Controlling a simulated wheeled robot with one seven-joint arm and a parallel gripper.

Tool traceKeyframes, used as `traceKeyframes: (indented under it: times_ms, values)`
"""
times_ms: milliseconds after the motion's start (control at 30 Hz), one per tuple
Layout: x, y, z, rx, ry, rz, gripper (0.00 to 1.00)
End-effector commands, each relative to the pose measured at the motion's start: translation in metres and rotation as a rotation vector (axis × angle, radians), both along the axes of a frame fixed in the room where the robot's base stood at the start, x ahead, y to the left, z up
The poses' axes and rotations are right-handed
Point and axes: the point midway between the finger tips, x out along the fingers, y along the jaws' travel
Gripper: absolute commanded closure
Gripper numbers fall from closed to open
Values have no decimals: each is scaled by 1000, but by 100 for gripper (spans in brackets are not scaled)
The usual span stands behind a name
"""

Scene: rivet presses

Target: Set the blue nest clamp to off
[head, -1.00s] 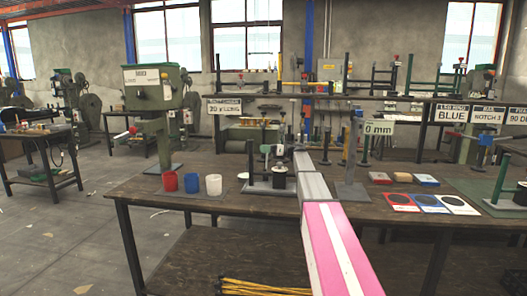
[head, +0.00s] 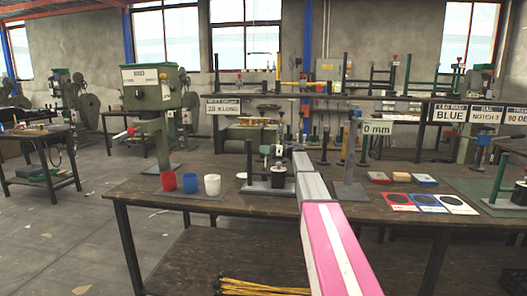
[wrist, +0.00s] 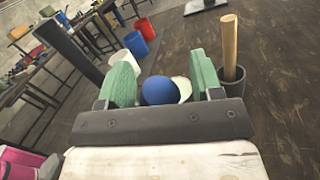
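In the wrist view a round blue knob (wrist: 158,91) shows between the two green fingers of my gripper (wrist: 162,85). The fingers stand apart, with the knob nearer the left one. I cannot tell whether either finger touches it. A white round part (wrist: 183,88) sits just behind the knob. I cannot tell the clamp's setting, as the knob hides what is below it. In the head view my gripper (head: 279,151) is over a fixture on a grey base plate (head: 258,187) on the bench; the blue knob is not clear there.
A dark cup (wrist: 235,78) with a wooden rod stands close beside the right finger. Red (head: 168,181), blue (head: 189,183) and white (head: 212,184) cups stand on the bench to the left. A grey post (head: 350,160) stands right of my arm. Coloured cards (head: 428,203) lie farther right.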

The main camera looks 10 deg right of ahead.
Motion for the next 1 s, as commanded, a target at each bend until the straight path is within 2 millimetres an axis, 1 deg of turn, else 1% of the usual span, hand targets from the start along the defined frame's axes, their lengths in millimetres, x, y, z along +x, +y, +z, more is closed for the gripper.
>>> traceKeyframes:
  times_ms: [167, 267, 367, 700, 833, 1000]
  values:
    - [0, -1, 0, 1, 1, 1, 41]
    - [-1, -7, 0, 1, 1, 0, 41]
    - [-3, -19, -1, 1, 1, 0, 41]
    - [-11, -81, -6, 1, 0, -1, 41]
    - [-13, -97, -8, 1, 0, -1, 41]
    - [-14, -106, -8, 0, 0, 0, 41]
